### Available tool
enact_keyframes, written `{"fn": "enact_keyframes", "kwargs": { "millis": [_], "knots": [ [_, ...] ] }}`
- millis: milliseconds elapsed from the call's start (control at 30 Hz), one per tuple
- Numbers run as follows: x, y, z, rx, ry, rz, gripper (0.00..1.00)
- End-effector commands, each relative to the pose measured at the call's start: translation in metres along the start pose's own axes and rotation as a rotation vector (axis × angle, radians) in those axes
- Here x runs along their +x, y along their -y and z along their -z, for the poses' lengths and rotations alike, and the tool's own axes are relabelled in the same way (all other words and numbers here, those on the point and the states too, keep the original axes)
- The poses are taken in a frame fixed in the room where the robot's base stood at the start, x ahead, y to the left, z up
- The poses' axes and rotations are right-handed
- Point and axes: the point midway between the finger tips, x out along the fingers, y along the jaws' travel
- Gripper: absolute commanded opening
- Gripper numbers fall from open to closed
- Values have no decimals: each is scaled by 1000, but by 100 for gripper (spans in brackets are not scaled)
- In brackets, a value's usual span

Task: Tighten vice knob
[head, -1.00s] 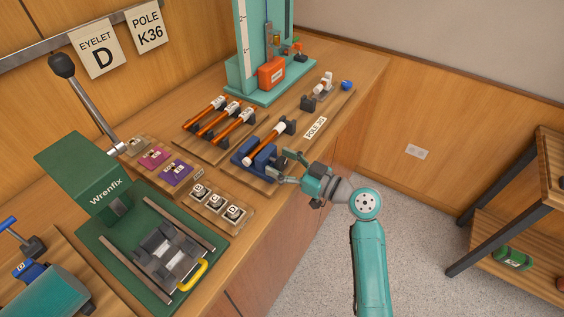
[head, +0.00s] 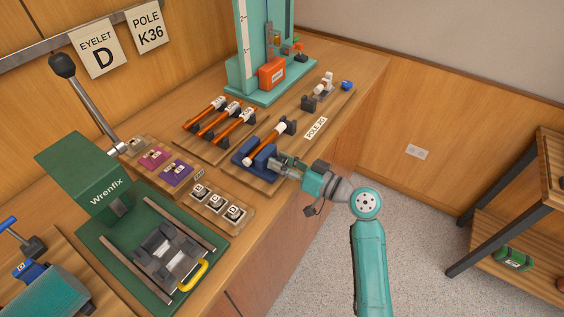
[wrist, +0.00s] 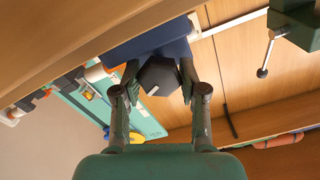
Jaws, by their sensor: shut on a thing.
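The blue vice (head: 254,158) stands on a wooden board at the bench's front edge, with an orange pole with a white band (head: 270,140) lying in it and on a dark rest. The vice also shows in the wrist view (wrist: 150,45). Its knob is a dark, faceted piece (wrist: 159,76), seen in the wrist view between my fingertips. My gripper (head: 282,167) reaches the vice from the right, and its fingers (wrist: 160,85) are shut on the knob from both sides. In the head view the knob is largely hidden by my gripper.
A green Wrenfix press (head: 95,185) stands at the left. Several orange poles (head: 212,120) lie on a rack behind the vice. A tray of eyelets (head: 217,205) lies in front of it. A teal stand (head: 262,85) rises at the back.

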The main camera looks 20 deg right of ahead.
Motion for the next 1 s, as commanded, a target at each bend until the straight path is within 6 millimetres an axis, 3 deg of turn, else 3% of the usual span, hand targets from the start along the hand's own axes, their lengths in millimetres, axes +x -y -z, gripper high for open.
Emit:
{"fn": "enact_keyframes", "kwargs": {
  "millis": [367, 400, 467, 833, 1000],
  "knots": [
    [-1, -1, -1, 25, 1, -2, 7],
    [-1, -1, -1, 24, 1, -2, 52],
    [-1, -1, -1, 24, 1, -2, 67],
    [-3, -1, -1, 23, 1, -2, 67],
    [-21, -1, 0, 22, -1, -4, 67]
  ]
}}
